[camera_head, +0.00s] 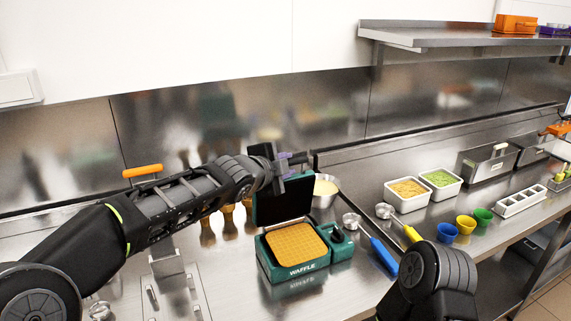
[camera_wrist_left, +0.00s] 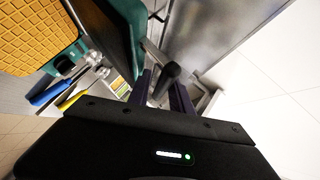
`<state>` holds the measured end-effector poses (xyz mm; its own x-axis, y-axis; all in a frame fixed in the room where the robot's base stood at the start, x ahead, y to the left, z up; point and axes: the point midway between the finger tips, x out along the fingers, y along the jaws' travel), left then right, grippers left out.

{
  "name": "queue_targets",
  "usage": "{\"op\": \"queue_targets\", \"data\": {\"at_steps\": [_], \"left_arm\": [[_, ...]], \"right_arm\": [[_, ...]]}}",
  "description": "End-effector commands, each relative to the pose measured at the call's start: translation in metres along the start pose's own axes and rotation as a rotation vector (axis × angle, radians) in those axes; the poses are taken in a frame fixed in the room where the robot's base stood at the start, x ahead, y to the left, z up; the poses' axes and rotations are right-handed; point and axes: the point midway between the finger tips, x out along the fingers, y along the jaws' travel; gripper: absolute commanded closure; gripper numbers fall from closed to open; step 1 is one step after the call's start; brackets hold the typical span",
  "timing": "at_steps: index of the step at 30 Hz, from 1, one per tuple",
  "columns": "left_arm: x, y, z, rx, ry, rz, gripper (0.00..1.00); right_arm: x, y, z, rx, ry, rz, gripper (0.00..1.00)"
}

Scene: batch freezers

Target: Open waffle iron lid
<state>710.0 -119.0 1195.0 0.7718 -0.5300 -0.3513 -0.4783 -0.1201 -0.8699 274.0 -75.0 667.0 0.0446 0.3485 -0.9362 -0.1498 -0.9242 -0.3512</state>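The green waffle iron (camera_head: 294,272) stands on the steel counter, with its yellow-orange waffle plate (camera_head: 294,243) uncovered. Its dark lid (camera_head: 284,203) is up, standing about upright behind the base. The lid (camera_wrist_left: 128,28) and waffle plate (camera_wrist_left: 35,32) also show in the left wrist view. My left gripper (camera_head: 292,160) is at the lid's top edge. In the left wrist view its purple fingers (camera_wrist_left: 162,94) stand apart, with a black handle (camera_wrist_left: 171,72) between them and gaps visible beside it. My right arm shows at the lower right; its gripper is out of view.
A metal bowl of batter (camera_head: 325,190) stands behind the iron at right. Blue (camera_head: 384,257) and yellow (camera_head: 412,233) handled ladles, topping pans (camera_head: 407,194) and small coloured cups (camera_head: 465,225) lie further right. An orange-handled dispenser (camera_head: 143,171) is at left. A shelf (camera_head: 440,37) hangs above.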

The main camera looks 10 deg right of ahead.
Motion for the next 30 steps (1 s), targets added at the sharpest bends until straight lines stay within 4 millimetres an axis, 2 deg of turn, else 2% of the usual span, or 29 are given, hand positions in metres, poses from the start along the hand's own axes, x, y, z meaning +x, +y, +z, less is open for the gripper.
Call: {"op": "queue_targets", "data": {"at_steps": [4,16,30], "left_arm": [[0.000,0.000,0.000,0.001,0.001,-0.001,0.64],[-0.006,0.000,-0.001,0.001,0.002,-0.002,0.64],[-0.073,-0.001,0.001,0.000,0.001,-0.005,0.64]], "right_arm": [[0.000,0.000,0.000,0.000,0.000,0.000,0.64],[0.003,0.001,0.000,-0.001,0.001,-0.001,0.64],[0.015,0.004,-0.002,-0.004,0.005,-0.006,0.64]]}}
